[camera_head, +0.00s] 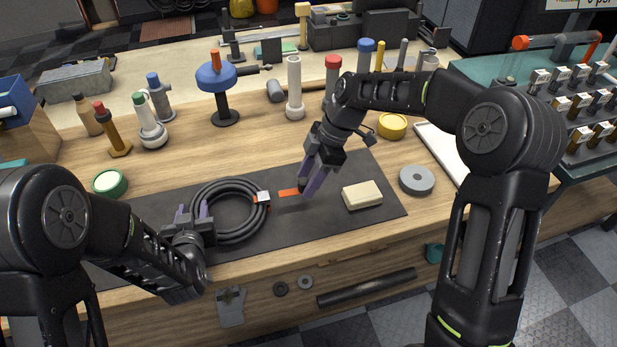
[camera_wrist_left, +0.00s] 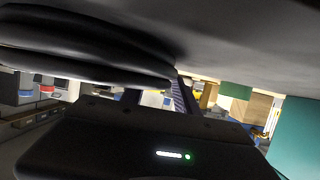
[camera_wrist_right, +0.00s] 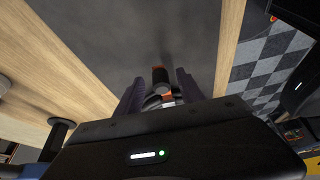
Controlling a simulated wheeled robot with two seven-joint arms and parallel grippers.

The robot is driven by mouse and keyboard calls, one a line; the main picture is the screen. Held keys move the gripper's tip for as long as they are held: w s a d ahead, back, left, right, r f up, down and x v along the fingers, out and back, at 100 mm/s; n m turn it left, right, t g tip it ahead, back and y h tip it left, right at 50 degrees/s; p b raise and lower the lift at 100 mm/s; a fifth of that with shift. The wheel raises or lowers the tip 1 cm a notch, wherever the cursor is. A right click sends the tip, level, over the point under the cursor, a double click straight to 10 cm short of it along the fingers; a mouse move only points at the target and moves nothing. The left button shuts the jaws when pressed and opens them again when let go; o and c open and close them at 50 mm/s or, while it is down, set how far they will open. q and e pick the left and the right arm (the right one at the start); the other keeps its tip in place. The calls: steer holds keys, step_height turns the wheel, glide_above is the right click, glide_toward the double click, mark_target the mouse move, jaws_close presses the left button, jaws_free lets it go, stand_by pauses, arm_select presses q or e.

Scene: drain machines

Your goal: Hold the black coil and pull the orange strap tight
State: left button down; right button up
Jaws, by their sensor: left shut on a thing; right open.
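The black coil (camera_head: 231,238) lies flat on a dark mat (camera_head: 345,228) on the workbench. My left gripper (camera_head: 193,216) is shut on the coil's left side; the coil's strands fill the top of the left wrist view (camera_wrist_left: 80,45). A pale buckle (camera_head: 263,197) with orange strap sits at the coil's right side. The orange strap's loose end (camera_head: 288,192) points right along the mat. My right gripper (camera_head: 310,178) is open just right of that end, fingers pointing down. In the right wrist view the strap (camera_wrist_right: 166,97) shows between the fingers (camera_wrist_right: 160,92); I cannot tell whether they touch it.
A cream block (camera_head: 362,195) and a grey tape roll (camera_head: 416,180) lie right of my right gripper. A green-lidded tin (camera_head: 110,183) is left of the coil. Bottles and a blue-topped stand (camera_head: 216,78) line the back. The mat's front strip is clear.

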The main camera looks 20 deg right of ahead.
arm_select(q)
steer(key=shift+s+a+f, duration=0.1)
steer(key=shift+s+f, duration=0.15)
steer(key=shift+f, duration=0.2)
arm_select(e)
steer(key=v, duration=1.2)
arm_select(q)
steer(key=c, duration=1.1)
jaws_free()
steer(key=shift+o, duration=1.3)
steer(key=shift+w+r, duration=0.15)
arm_select(e)
steer(key=shift+f, duration=0.1)
arm_select(q)
steer(key=shift+r, duration=0.15)
